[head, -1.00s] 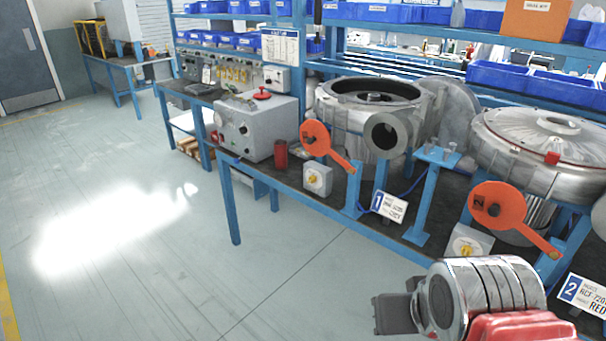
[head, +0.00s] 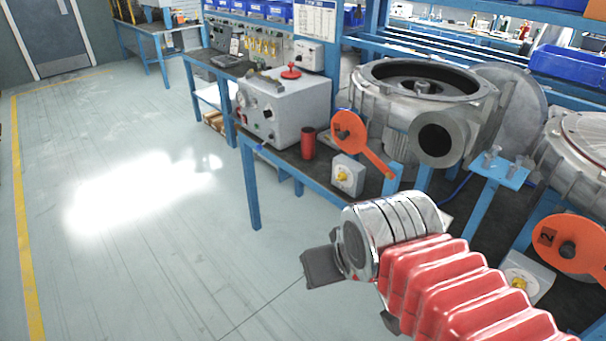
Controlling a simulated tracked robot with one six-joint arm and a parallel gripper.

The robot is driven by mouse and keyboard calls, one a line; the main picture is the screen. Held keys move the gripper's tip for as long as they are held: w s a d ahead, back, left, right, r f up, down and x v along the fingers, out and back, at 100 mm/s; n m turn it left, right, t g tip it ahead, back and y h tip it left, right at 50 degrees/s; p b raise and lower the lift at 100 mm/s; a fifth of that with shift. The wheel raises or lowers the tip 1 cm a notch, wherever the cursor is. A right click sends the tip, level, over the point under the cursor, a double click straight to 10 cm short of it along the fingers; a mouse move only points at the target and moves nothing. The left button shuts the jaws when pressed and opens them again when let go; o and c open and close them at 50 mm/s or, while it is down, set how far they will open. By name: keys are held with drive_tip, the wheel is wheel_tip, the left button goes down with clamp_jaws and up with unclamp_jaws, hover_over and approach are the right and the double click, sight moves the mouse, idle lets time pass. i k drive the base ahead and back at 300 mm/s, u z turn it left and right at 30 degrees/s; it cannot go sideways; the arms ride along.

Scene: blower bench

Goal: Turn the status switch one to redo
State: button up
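A small pale switch box with a yellow knob (head: 346,175) sits at the front edge of the bench; I cannot read the knob's setting. An orange round paddle with a dark hub (head: 348,131) stands just above and behind it, its arm slanting down to the right. A second yellow-knobbed box (head: 520,281) sits at the right, below an orange paddle marked 2 (head: 568,243). My gripper (head: 322,267) is in front of the bench, below and apart from the first box. Only a dark part of it shows beside my silver wrist, and its fingers cannot be made out. My wrist hides the placard seen earlier.
A grey control box with a red knob (head: 284,108) and a red cup (head: 308,144) stand left of the first switch box. A large metal blower (head: 418,85) stands behind it. A blue post stand (head: 500,170) is at the right. The floor at left (head: 130,250) is clear.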

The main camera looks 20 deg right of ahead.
sight(342, 176)
drive_tip(key=u, duration=0.6)
drive_tip(key=i, duration=0.85)
drive_tip(key=u, duration=0.55)
